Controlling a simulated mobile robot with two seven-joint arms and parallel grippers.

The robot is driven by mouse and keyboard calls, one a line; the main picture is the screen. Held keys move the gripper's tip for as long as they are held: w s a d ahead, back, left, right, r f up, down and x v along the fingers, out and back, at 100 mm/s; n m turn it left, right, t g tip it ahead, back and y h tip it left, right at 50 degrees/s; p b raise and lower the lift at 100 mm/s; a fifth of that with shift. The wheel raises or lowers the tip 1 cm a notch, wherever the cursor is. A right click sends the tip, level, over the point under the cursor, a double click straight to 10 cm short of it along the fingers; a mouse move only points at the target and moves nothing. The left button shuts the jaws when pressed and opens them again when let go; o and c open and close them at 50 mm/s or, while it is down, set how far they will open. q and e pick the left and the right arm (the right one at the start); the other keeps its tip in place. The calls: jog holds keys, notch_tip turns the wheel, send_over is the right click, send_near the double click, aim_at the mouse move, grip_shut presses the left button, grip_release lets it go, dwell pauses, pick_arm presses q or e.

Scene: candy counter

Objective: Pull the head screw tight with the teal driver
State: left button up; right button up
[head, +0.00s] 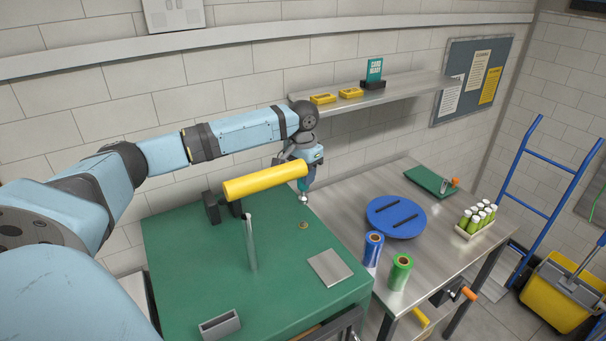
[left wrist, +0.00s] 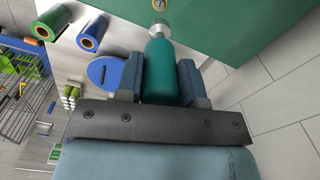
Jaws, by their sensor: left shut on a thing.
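My left gripper (head: 306,170) is shut on the teal driver (head: 305,184) above the far right part of the green-topped machine (head: 190,270). In the left wrist view the teal driver handle (left wrist: 160,72) sits between the two fingers, its silver end pointing at the green surface. A small brass screw head (head: 303,225) shows on the green top, nearer the camera than the driver tip. It also shows at the top edge of the left wrist view (left wrist: 159,5). The driver tip looks apart from it. My right gripper is not in view.
A yellow roller (head: 262,182) on dark brackets and a metal post (head: 250,243) stand left of the driver. A grey plate (head: 330,267) lies on the green top. The steel table holds blue (head: 372,249) and green (head: 400,271) rolls and a blue disc (head: 383,222).

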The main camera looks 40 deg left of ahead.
aim_at(304, 196)
pick_arm(q)
jog(key=shift+f, duration=3.65)
jog(key=n, duration=0.5)
jog(key=shift+n, duration=0.3)
jog(key=n, duration=0.5)
jog(key=shift+d+n, duration=0.1)
jog(key=shift+n, duration=0.3)
jog(key=shift+f, duration=0.9)
jog(key=shift+m, duration=0.5)
